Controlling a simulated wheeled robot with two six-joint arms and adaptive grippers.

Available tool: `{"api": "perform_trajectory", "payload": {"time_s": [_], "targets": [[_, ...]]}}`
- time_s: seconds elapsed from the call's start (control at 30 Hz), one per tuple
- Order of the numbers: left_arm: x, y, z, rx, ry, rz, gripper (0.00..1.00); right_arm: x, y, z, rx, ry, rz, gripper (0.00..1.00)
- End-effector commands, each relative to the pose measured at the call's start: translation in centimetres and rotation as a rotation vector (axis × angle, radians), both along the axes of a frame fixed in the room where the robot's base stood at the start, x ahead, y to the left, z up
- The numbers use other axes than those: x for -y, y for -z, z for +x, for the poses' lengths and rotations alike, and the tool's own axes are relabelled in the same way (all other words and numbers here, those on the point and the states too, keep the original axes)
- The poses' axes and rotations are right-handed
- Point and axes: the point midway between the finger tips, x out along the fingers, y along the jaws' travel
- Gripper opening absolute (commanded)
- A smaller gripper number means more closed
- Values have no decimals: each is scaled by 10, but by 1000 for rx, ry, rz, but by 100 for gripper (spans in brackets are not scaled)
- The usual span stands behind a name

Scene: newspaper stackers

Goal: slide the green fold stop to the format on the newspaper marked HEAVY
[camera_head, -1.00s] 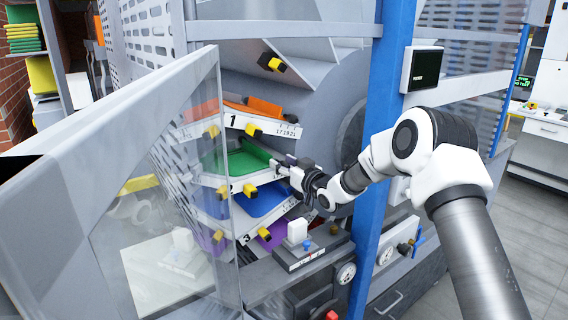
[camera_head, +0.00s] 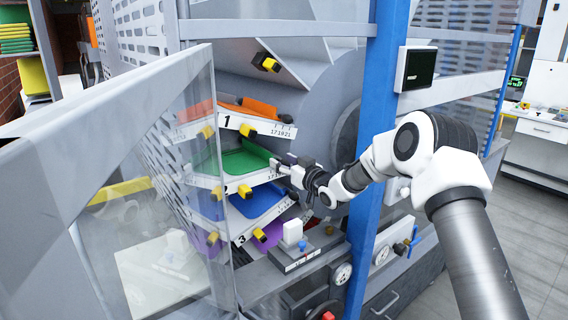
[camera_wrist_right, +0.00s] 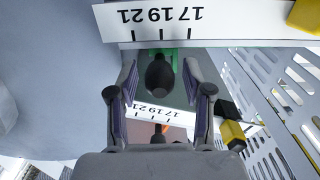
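The green fold stop and its tray (camera_head: 247,158) show in the head view, second from the top of the stacker. My right gripper (camera_head: 287,172) is at the right end of that tray, beside its scale. In the right wrist view, a dark rounded knob (camera_wrist_right: 159,72) stands between the two fingers of my right gripper (camera_wrist_right: 158,75), with green showing behind it. The fingers are apart, with a gap on each side of the knob. An upside-down scale strip (camera_wrist_right: 215,18) reading 17, 19, 21 lies just past the fingertips. My left gripper is not in view. No newspaper marked HEAVY can be made out.
An orange tray (camera_head: 262,107) is above the green one; blue (camera_head: 258,201) and purple (camera_head: 268,236) trays are below. A clear-panelled guard (camera_head: 180,170) stands open at left. A blue post (camera_head: 380,150) with a dark display (camera_head: 417,68) rises behind my right arm.

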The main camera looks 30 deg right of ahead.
Motion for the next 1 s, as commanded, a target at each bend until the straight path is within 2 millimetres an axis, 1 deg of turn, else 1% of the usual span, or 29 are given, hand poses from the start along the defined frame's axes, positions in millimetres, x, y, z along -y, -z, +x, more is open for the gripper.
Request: {"api": "perform_trajectory", "payload": {"time_s": [0.17,0.27,0.37,0.5,0.6,0.7,0.8,1.0], "targets": [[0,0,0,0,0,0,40,1,0,-5,-1,0,2,50],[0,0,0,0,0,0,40,4,0,-18,-2,2,4,50],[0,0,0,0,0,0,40,7,0,-42,-1,2,7,50],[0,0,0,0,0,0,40,13,0,-79,0,2,7,50],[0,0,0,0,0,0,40,15,0,-100,0,3,7,50],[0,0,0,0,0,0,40,16,0,-113,0,1,3,50],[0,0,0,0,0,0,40,17,1,-118,0,0,1,50],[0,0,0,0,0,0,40,16,1,-119,-1,0,-1,50]]}}
